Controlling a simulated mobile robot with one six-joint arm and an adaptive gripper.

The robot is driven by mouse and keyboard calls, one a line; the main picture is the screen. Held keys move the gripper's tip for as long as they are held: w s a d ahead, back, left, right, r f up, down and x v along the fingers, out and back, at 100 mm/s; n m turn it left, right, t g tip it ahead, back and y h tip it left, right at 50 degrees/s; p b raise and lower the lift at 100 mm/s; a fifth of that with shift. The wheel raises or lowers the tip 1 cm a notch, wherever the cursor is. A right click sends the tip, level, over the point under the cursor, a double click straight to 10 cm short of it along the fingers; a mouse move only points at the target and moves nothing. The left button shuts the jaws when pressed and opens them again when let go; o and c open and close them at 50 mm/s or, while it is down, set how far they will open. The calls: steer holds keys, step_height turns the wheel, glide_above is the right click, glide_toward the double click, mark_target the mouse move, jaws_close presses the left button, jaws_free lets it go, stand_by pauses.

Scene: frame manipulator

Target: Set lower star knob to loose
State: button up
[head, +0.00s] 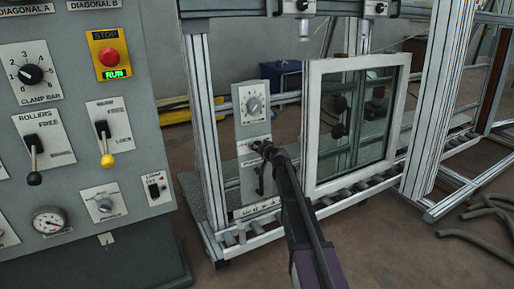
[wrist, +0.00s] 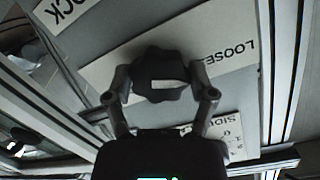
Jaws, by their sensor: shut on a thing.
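The lower star knob (wrist: 163,72) is black and lobed, with a short pale mark on its face. In the wrist view it sits between the two fingers of my gripper (wrist: 162,88), which are shut on it from both sides. A white label plate behind it reads LOOSE (wrist: 228,50) on the right, and LOCK (wrist: 62,14) shows at the upper left; both appear upside down or tilted. In the head view my gripper (head: 262,149) reaches the grey panel (head: 256,128) on the frame post and mostly hides the knob there.
A dial (head: 253,104) sits above the knob on the same panel. A white-framed window (head: 312,130) stands close to the right of my arm, over a roller track (head: 350,194). A control cabinet (head: 90,20) with levers is at the left. Hoses (head: 485,235) lie on the floor at the right.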

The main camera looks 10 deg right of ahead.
steer(key=shift+n, duration=0.7)
steer(key=o, duration=1.1)
steer(key=shift+c, duration=0.2)
